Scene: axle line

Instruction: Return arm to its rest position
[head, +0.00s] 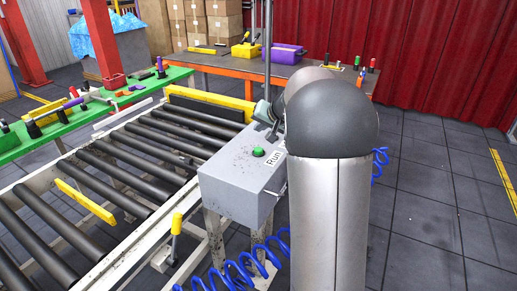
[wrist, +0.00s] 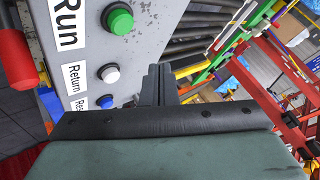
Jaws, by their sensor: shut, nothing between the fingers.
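My gripper (wrist: 158,84) shows in the wrist view with its dark fingers shut and nothing between them. It is beside the grey control box (wrist: 160,20), and the gap between them is hard to judge. The box carries a green button (wrist: 118,19) labelled Run, a white button (wrist: 109,73) labelled Return and a blue button (wrist: 106,102) with a partly cut-off label. In the head view my arm stands at the right of the box (head: 225,190) and hides part of it. The gripper's fingertips are hard to make out there.
A roller conveyor (head: 130,165) runs left of the box. A green bench (head: 60,128) with tools stands beyond it. An orange-edged table (head: 225,62) holds a yellow box (head: 246,50) and a purple bin (head: 286,53). Open tiled floor (head: 440,200) lies at right.

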